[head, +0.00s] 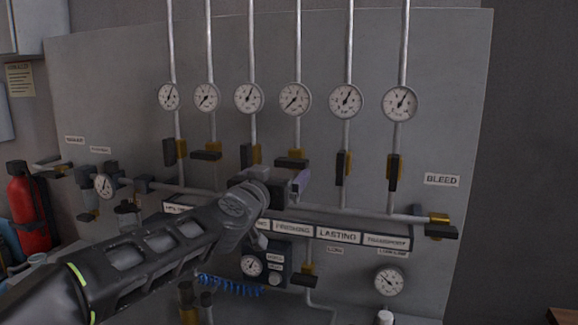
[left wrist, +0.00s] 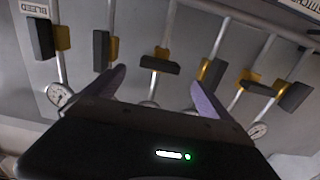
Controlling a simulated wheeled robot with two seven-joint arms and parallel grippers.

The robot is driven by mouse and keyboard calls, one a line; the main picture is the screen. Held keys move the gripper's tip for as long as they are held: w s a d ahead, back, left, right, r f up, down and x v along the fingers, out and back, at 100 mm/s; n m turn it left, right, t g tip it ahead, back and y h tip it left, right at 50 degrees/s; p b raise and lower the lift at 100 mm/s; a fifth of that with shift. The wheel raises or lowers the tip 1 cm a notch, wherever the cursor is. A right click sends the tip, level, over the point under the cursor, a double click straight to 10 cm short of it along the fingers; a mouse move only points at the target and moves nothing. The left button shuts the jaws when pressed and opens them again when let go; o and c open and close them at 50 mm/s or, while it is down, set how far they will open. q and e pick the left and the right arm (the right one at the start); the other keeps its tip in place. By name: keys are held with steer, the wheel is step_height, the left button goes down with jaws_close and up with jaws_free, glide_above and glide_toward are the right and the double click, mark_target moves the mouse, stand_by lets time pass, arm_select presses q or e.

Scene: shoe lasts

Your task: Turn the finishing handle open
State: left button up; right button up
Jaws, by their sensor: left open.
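The finishing handle (head: 291,163) is a dark lever with a yellow valve body, on the pipe above the FINISHING label (head: 292,229). It lies crosswise to its pipe. My left gripper (head: 300,183) is just below it in the head view, and its arm hides part of the panel. In the left wrist view, which shows the panel upside down, the crosswise finishing handle (left wrist: 160,65) lies ahead of the gap between the purple fingers (left wrist: 155,88). The left gripper is open and empty, and appears apart from the handle. My right gripper is not in view.
The lasting handle (head: 343,167) and the transport handle (head: 393,172) lie along their pipes at right. Another lengthwise handle (head: 246,156) is close on the left. A horizontal pipe (head: 350,213) runs below, ending at a yellow valve (head: 438,225). Gauges (head: 295,99) sit above.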

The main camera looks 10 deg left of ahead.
mark_target(289, 165)
arm_select(q)
steer(key=w, duration=0.5)
steer(key=w+p, duration=0.1)
steer(key=w, duration=0.1)
steer(key=shift+w+d, duration=0.15)
steer(key=shift+d, duration=0.1)
steer(key=shift+c, duration=0.5)
steer(key=c, duration=1.3)
